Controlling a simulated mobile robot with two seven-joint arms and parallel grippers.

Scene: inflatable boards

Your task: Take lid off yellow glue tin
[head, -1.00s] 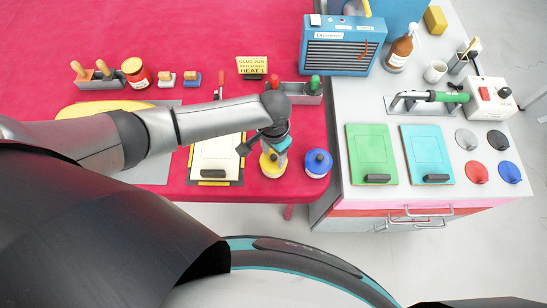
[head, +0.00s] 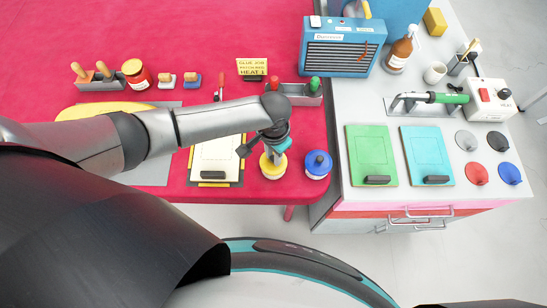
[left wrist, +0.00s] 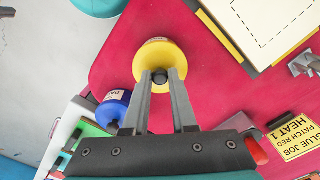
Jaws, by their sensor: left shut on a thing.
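The yellow glue tin (head: 269,177) stands near the front edge of the red table, with a pale body and a yellow lid (head: 273,165). In the left wrist view the round yellow lid (left wrist: 158,53) has a small dark knob at its middle. My left gripper (left wrist: 160,77) is shut on this knob from above, and in the head view it (head: 272,153) hides part of the lid. The lid shows over the tin; I cannot tell whether there is a gap between them. My right gripper is not in view.
A blue-lidded tin (head: 318,164) stands close to the right of the yellow tin. A clipboard-like sheet (head: 215,160) lies to the left. Behind are a grey holder (head: 300,95) and a yellow sign (head: 252,67). The white bench (head: 400,200) stands to the right.

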